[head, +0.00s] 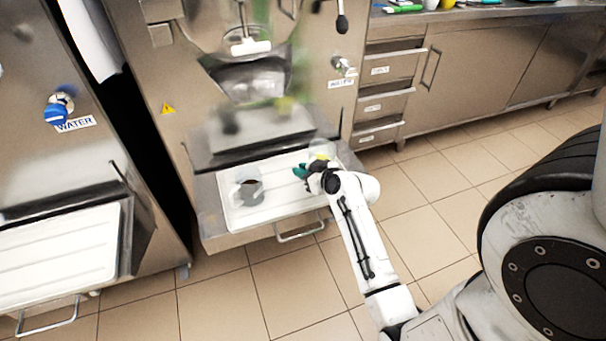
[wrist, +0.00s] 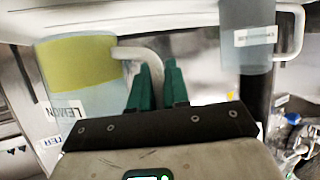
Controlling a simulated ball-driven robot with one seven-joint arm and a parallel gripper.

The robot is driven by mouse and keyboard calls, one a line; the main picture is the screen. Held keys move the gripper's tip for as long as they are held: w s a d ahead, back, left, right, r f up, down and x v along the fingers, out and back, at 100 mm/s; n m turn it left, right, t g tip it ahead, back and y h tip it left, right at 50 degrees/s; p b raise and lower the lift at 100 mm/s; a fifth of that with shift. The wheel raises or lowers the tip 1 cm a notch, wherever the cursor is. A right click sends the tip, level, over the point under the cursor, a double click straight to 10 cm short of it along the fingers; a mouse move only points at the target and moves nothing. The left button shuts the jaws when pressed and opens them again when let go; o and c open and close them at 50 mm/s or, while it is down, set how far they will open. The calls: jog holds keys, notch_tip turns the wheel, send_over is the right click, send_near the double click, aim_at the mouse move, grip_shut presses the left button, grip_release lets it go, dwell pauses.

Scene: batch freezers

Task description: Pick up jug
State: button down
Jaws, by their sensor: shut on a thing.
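A clear jug with yellow contents (head: 321,151) stands at the right end of the white tray, partly hidden behind my gripper (head: 302,172). In the wrist view this jug (wrist: 78,85) is close on the left, with a yellow band and a label reading LEMON. Its pale handle (wrist: 148,54) runs to the green fingers of my gripper (wrist: 158,82), which are shut on it. The exact contact is partly hidden by the fingers. A second jug with dark contents (head: 249,188) stands on the tray to the left; a grey jug with a label (wrist: 245,35) shows at the wrist view's right.
The white tray (head: 240,222) sits on a steel shelf in front of a batch freezer (head: 180,75). A second tray (head: 60,245) is at the left by another freezer. Steel drawers (head: 385,105) and a counter stand at the right. The tiled floor (head: 440,200) is clear there.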

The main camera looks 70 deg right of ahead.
jog(key=d+r+p+v, duration=0.1)
jog(key=v, duration=0.7)
jog(key=r+v, duration=0.2)
jog(key=v, duration=0.6)
jog(key=shift+w+d+r+p, duration=0.25)
jog(key=shift+d+p, duration=0.1)
jog(key=shift+s, duration=0.1)
dwell(1.0)
